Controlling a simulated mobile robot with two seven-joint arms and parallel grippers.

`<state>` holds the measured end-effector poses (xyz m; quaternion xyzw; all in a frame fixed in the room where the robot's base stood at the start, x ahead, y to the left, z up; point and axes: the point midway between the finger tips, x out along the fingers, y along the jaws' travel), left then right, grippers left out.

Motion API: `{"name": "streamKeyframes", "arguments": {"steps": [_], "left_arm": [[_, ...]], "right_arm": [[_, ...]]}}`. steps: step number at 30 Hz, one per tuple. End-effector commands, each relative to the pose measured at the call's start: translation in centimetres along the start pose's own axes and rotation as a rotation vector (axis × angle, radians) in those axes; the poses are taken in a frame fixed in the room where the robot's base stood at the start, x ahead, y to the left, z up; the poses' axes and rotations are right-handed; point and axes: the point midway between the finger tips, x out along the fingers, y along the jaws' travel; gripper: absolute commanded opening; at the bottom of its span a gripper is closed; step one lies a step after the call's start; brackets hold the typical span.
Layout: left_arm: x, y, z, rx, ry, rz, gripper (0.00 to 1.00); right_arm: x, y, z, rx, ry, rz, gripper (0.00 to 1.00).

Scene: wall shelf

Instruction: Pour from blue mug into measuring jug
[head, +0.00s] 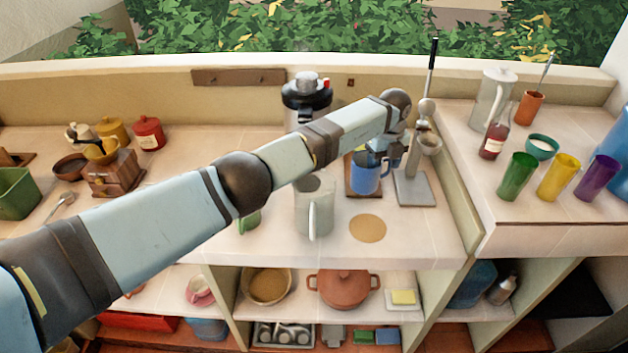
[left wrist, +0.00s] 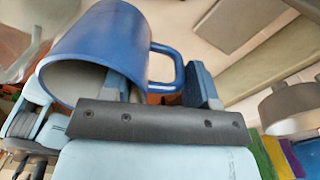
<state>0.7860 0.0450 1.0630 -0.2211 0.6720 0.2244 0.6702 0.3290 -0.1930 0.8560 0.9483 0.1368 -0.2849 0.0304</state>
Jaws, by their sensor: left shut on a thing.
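The blue mug (head: 364,178) looks upright in the head view, over or on a dark wooden board (head: 350,190); I cannot tell whether it touches it. In the left wrist view the mug (left wrist: 95,45) fills the upper left, its opening facing the camera. My left gripper (head: 391,156) comes from the right of the mug and is shut on its handle; its fingers also show in the left wrist view (left wrist: 165,88). The pale measuring jug (head: 313,212) stands upright to the left of the mug, handle facing front. Its contents are hidden. My right gripper is out of view.
A grey stand (head: 415,188) with an upright post is close to the right of the mug. A black-topped canister (head: 306,95) stands behind the jug. A round tan mat (head: 368,228) lies bare in front. Cups (head: 517,176) stand on the right-hand counter.

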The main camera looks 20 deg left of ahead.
Motion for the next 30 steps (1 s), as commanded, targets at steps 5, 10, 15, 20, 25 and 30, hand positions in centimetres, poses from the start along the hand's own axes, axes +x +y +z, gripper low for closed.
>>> {"name": "streamKeyframes", "arguments": {"steps": [5,10,15,20,25,30], "left_arm": [[-0.5,0.2,0.1,-0.001,0.001,-0.015,0.12],[-1.3,0.7,0.0,-0.001,0.001,-0.066,0.12],[-1.9,1.4,0.0,-0.001,0.002,-0.148,0.12],[-2.4,2.1,0.0,-0.001,0.002,-0.228,0.12],[-3.0,3.0,-0.1,0.0,0.002,-0.313,0.12],[-4.5,3.9,0.0,-0.002,0.002,-0.399,0.12]], "right_arm": [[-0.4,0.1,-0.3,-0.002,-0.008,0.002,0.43],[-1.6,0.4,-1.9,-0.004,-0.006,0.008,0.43],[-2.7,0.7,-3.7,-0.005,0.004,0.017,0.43],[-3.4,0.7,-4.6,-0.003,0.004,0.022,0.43],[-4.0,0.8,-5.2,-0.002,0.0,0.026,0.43],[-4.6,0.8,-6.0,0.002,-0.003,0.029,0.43]]}}
